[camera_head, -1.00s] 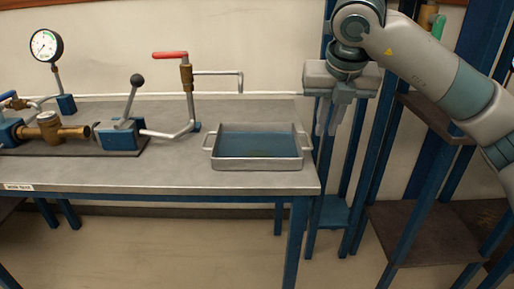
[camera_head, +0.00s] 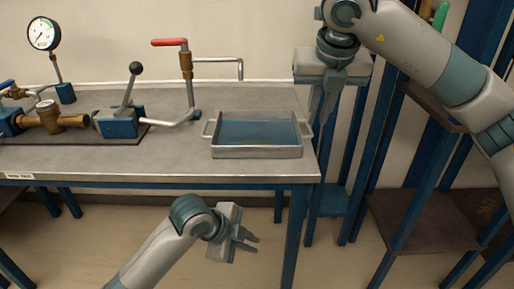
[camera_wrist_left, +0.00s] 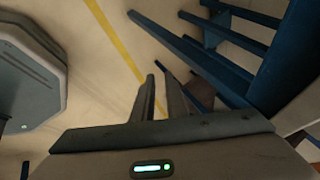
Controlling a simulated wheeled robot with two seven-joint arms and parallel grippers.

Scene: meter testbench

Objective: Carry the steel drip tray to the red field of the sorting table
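The steel drip tray (camera_head: 257,152) sits on the right end of the grey bench, with a bluish inside and a loop handle at each short side. My right gripper (camera_head: 322,118) points down at the tray's right handle; its fingers are apart, and I cannot tell whether they touch the handle. My left gripper (camera_head: 256,245) is in front of the bench, below its top, with its fingers apart and empty, pointing right. Its fingers also show in the left wrist view (camera_wrist_left: 160,92) over the floor. The sorting table and its red field are not recognisable in view.
On the bench (camera_head: 180,165) are a pressure gauge (camera_head: 43,34), a brass fitting (camera_head: 48,118), a black-knobbed lever (camera_head: 136,68) and a red-handled valve pipe (camera_head: 187,75), left of the tray. Blue-framed shelving (camera_head: 425,215) stands at the right. A yellow line (camera_wrist_left: 115,45) crosses the floor.

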